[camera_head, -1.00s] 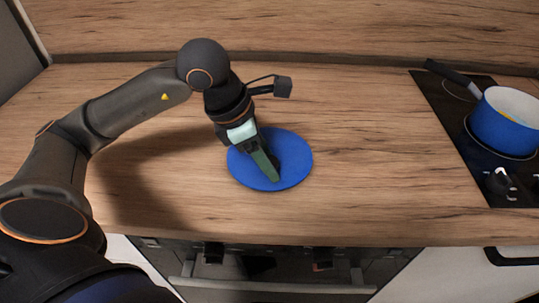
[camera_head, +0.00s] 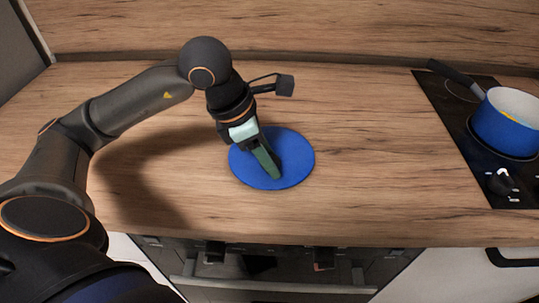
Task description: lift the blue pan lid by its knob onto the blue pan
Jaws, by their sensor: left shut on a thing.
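The blue pan lid (camera_head: 297,157) is a flat blue disc at the middle of the wooden counter. It appears to lie on the counter or very close above it; I cannot tell which. My left gripper (camera_head: 272,170) points down over the middle of the lid, shut on its knob, which the fingers hide. The blue pan (camera_head: 502,131) stands on the black hob at the right, open on top, with a pale inside and a dark handle (camera_head: 452,72) pointing to the back left. My right gripper is not in view.
The black hob (camera_head: 463,134) has a dark knob (camera_head: 502,182) near its front. The wooden counter (camera_head: 385,150) between lid and hob is clear. A wooden splashback (camera_head: 300,30) runs along the back. An oven with a handle (camera_head: 270,288) is below the counter's front edge.

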